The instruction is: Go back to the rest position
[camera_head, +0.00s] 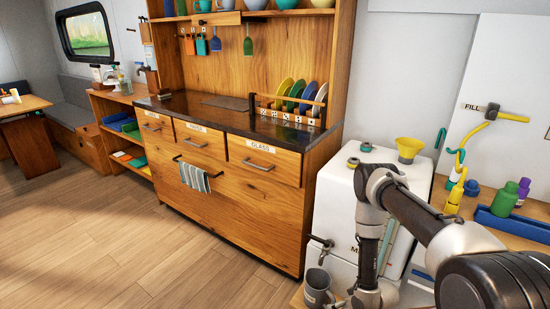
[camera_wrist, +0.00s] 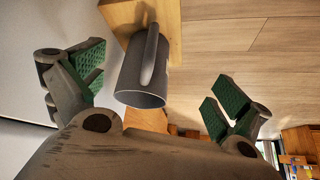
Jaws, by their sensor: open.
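My gripper (camera_wrist: 158,82) is open in the wrist view, its green-padded fingers spread wide to the left and right. A grey mug (camera_wrist: 140,72) shows between and beyond the fingers, apart from both pads, with its handle facing the camera. In the head view the grey mug (camera_head: 318,284) stands below the tap of the white tank, at the bottom edge. My arm comes in from the lower right and bends down beside the mug; its fingers are hard to make out there.
The white tank (camera_head: 335,210) stands close behind my arm, with a yellow funnel (camera_head: 409,148) on top. A blue tray (camera_head: 515,225) and bottles sit on the right counter. The wooden cabinet (camera_head: 240,205) holds a plate rack (camera_head: 290,112). The floor (camera_head: 110,240) at left is clear.

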